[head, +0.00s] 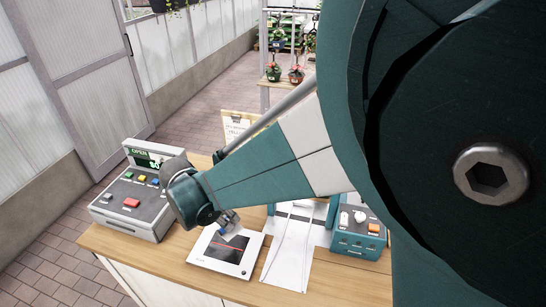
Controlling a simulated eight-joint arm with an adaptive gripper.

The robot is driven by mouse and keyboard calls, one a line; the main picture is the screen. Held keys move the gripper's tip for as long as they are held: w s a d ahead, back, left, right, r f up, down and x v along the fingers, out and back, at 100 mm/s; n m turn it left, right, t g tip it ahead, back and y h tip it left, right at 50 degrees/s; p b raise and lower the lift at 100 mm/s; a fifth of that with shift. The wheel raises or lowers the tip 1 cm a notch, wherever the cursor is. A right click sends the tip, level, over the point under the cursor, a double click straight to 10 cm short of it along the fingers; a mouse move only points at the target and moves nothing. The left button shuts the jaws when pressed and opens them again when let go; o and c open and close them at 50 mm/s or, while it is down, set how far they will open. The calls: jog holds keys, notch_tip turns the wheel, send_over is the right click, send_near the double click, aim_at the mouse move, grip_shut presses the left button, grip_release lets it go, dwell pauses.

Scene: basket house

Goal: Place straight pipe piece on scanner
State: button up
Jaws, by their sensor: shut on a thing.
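The scanner (198,249) is a flat white-framed pad with a dark glass face and a red line across it. It lies on the wooden counter, below the middle of the head view. My gripper (229,222) is small in the picture, pointing down over the far edge of the scanner. It is shut on a small pale piece (235,232), taken as the straight pipe piece, over the dark glass. Its shape is hard to make out, and I cannot tell whether it touches the glass. My arm hides part of the counter behind.
A cash register (134,203) with coloured buttons stands left of the scanner. White paper (290,255) lies right of it, and a teal box (359,235) with an orange button stands further right. The wooden counter (325,284) has bare room at the front right.

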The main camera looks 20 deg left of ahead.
aim_at(224, 230)
jog(key=shift+s+a+n, duration=0.3)
jog(key=shift+a, duration=0.45)
jog(key=shift+f, duration=2.85)
jog(key=shift+f, duration=0.1)
jog(key=shift+f, duration=2)
jog(key=shift+f, duration=0.2)
jog(key=o, duration=0.9)
jog(key=shift+r, duration=0.3)
